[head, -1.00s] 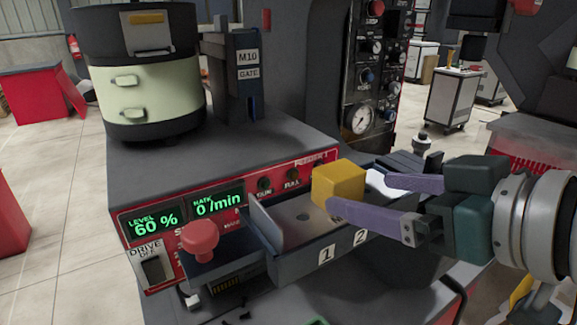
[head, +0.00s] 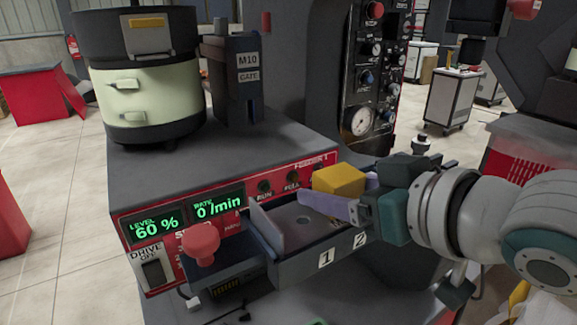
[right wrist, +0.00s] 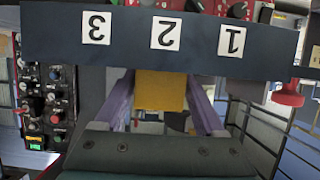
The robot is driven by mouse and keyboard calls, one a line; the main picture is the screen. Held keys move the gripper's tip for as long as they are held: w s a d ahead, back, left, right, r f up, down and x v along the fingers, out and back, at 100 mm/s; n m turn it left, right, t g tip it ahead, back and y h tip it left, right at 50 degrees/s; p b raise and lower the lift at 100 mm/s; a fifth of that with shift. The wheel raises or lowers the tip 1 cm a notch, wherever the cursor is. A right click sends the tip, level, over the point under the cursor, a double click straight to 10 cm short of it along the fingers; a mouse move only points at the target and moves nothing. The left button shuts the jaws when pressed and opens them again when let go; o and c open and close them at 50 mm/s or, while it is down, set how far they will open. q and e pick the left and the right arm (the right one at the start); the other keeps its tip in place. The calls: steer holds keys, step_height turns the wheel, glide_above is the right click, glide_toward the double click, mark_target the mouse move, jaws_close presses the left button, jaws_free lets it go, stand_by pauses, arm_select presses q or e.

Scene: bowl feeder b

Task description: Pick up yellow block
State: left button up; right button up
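In the right wrist view the block (right wrist: 160,90) lies between the two fingers, partly hidden by the tray wall (right wrist: 160,45). My left gripper is not in view.
A red knob (head: 200,243) sticks up left of the tray. The feeder panel (head: 228,212) and a round bowl unit (head: 150,80) stand behind. A gauge panel (head: 372,85) rises at the back. Open floor (head: 60,200) lies left.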

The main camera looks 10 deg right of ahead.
steer(key=c, duration=1.1)
steer(key=shift+o, duration=0.2)
